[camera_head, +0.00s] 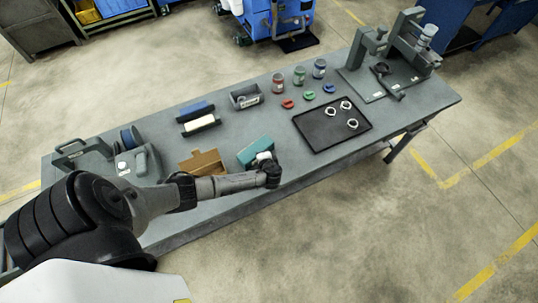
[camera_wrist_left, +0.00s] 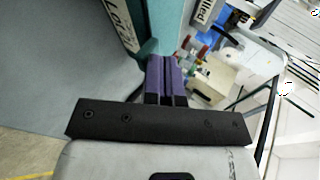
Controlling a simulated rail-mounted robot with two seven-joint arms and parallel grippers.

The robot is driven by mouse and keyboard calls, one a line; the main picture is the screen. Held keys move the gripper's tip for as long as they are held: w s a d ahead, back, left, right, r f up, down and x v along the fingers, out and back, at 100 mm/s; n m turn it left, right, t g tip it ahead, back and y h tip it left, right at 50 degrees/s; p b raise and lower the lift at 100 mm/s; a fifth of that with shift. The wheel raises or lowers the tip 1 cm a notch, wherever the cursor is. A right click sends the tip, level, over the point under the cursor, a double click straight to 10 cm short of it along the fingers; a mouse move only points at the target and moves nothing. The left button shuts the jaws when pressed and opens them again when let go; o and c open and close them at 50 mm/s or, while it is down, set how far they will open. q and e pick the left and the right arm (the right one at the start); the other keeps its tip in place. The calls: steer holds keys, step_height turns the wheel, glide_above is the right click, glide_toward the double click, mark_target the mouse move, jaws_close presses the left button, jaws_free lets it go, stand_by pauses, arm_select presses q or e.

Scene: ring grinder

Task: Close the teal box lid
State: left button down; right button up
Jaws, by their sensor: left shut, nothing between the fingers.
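The teal box (camera_head: 255,149) sits near the front edge of the workbench, right of a brown box, partly hidden by my left arm. Its teal panel also shows close up in the wrist view (camera_wrist_left: 167,22), beside a white lettered label. I cannot tell which part is the lid or how far it is tilted. My left gripper (camera_wrist_left: 165,70) has its purple fingers shut and empty, with the tips right at the teal panel. I cannot tell whether they touch it. In the head view the wrist hides the fingers. My right gripper is not in view.
The brown box (camera_head: 204,162) with raised flaps stands just left. A black tray (camera_head: 318,137) with white rings lies to the right. A grey bin (camera_head: 245,97), several jars and coloured lids stand behind. A grinder fixture (camera_head: 397,62) is at the far right end.

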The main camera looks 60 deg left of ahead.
arm_select(q)
steer(key=shift+f, duration=0.2)
stand_by(0.6)
steer(key=shift+f, duration=0.1)
steer(key=shift+a+f+b, duration=0.25)
steer(key=shift+a+b, duration=0.05)
steer(key=shift+a, duration=0.35)
steer(key=r+p, duration=0.4)
steer(key=r, duration=0.1)
steer(key=shift+d+p, duration=0.3)
steer(key=shift+p, duration=0.1)
steer(key=f+b+v, duration=0.1)
steer(key=v, duration=0.8)
steer(key=shift+d, duration=0.55)
steer(key=shift+s, duration=0.1)
